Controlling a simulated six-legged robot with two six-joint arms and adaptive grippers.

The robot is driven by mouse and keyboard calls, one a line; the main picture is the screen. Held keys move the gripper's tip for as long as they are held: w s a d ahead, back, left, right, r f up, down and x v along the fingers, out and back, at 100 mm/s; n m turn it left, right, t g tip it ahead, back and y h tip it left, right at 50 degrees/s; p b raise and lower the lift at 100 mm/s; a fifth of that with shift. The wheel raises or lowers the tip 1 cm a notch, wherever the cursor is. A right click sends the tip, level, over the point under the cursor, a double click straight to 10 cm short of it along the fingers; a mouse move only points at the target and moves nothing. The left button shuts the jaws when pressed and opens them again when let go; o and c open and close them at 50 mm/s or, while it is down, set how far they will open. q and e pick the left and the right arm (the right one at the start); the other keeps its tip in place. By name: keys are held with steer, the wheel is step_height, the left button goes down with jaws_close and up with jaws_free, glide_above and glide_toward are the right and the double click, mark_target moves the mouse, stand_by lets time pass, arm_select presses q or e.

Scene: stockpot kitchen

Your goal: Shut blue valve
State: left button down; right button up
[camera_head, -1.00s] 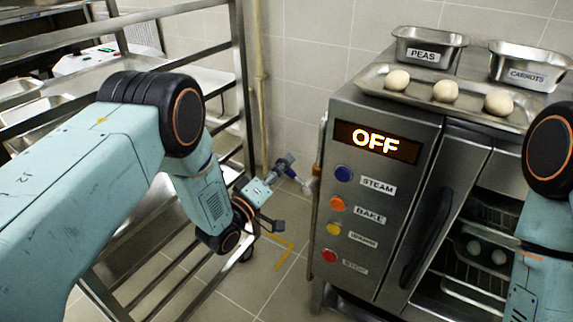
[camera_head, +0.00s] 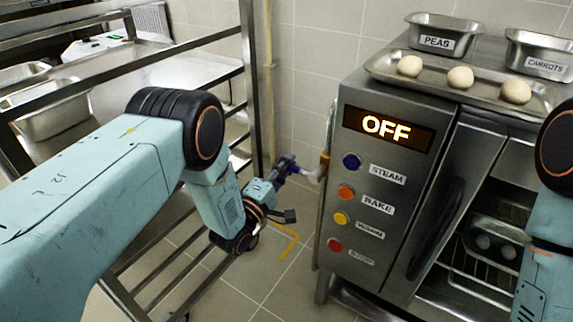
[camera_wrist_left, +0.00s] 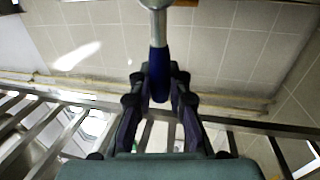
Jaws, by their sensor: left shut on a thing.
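The blue valve handle (camera_wrist_left: 159,72) stands upright between the fingers of my left gripper (camera_wrist_left: 160,85) in the left wrist view, with a pale metal fitting (camera_wrist_left: 156,4) at its far end. The fingers are shut on the handle. In the head view my left gripper (camera_head: 286,170) is beside the oven's left side, at the white valve fitting (camera_head: 315,175) by the pipe. The handle is mostly hidden by the fingers there. My right arm shows at the right edge, but its gripper is out of view.
The steel oven (camera_head: 400,200) with an OFF display (camera_head: 388,129) stands close right of the valve. A tray (camera_head: 440,88) of dough balls and bins marked PEAS (camera_head: 436,42) and CARROTS (camera_head: 546,66) sit on top. A metal rack (camera_head: 255,80) stands left. Tiled floor is open between.

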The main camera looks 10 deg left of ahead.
arm_select(q)
steer(key=shift+s+d+f, duration=0.1)
steer(key=shift+s+f, duration=0.05)
steer(key=shift+f, duration=0.05)
steer(key=c, duration=1.6)
jaws_free()
steer(key=shift+o, duration=0.2)
steer(key=shift+r, duration=0.1)
steer(key=v, duration=1.2)
